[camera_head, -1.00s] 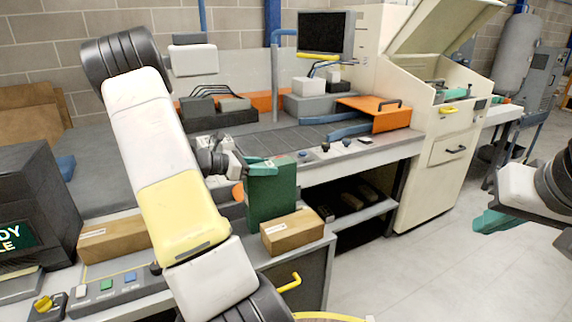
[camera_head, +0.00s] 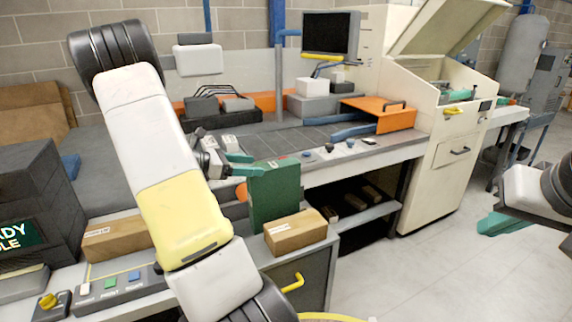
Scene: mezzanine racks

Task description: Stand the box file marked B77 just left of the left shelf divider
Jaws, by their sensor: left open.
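A dark green box file (camera_head: 275,195) stands upright at the table's front edge, beside a cardboard box; no B77 mark can be read on it. My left gripper (camera_head: 243,164) is open at the file's upper left edge. One teal finger overlaps the file's top left corner in the picture, and the other is behind and above it; I cannot tell whether either touches. My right gripper (camera_head: 492,225) is at the right edge, with teal fingers partly visible, away from the file. No shelf divider can be made out.
A cardboard box (camera_head: 295,233) sits just right of the file, and another cardboard box (camera_head: 115,238) lies left behind my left arm. A button panel (camera_head: 120,285) is at front left. An orange tray (camera_head: 380,115) and a monitor (camera_head: 330,33) stand farther back. The right floor is clear.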

